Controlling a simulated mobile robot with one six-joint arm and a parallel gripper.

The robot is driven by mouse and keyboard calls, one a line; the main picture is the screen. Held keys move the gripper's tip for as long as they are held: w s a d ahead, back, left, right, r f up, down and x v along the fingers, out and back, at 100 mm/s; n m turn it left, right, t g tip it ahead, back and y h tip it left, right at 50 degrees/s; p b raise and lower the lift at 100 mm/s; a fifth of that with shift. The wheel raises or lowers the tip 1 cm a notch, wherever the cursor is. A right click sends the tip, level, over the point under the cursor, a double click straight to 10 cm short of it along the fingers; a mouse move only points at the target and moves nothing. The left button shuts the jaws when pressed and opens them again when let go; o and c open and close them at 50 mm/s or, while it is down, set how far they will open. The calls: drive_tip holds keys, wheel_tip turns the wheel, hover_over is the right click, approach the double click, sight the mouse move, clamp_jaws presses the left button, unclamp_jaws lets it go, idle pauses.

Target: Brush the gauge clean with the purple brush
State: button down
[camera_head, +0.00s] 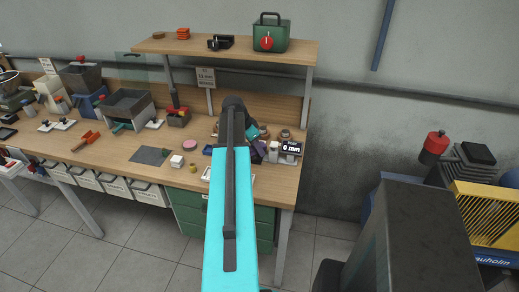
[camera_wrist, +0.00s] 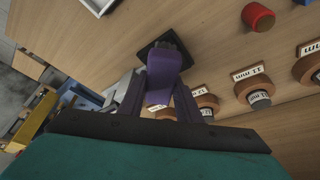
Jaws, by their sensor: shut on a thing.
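The purple brush (camera_wrist: 162,68) is in my gripper (camera_wrist: 158,90), between its two fingers in the wrist view. Its far end meets a dark square piece (camera_wrist: 165,47) at the wooden bench top; I cannot tell whether this is part of the brush or a separate thing. In the head view my arm's turquoise link hides most of my gripper. A small black display reading "0 mm" (camera_head: 290,148), which looks like the gauge, stands on the bench just right of my gripper. I cannot make out its dirt or any brush contact.
Several round pieces with mm labels (camera_wrist: 259,97) stand close on the right in the wrist view, by a red cylinder (camera_wrist: 258,17). The workbench (camera_head: 283,188) has a shelf above with a green case (camera_head: 268,35). Bins and tools fill its left.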

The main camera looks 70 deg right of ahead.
drive_tip(key=shift+w, duration=0.4)
drive_tip(key=shift+w, duration=0.1)
drive_tip(key=shift+w+f, duration=0.15)
drive_tip(key=shift+w, duration=1.5)
wheel_tip(320, 180, up, 6)
drive_tip(key=p, duration=0.2)
idle(0.4)
drive_tip(key=shift+r+p, duration=0.85)
drive_tip(key=shift+r, duration=0.65)
drive_tip(key=shift+w+a, duration=0.1)
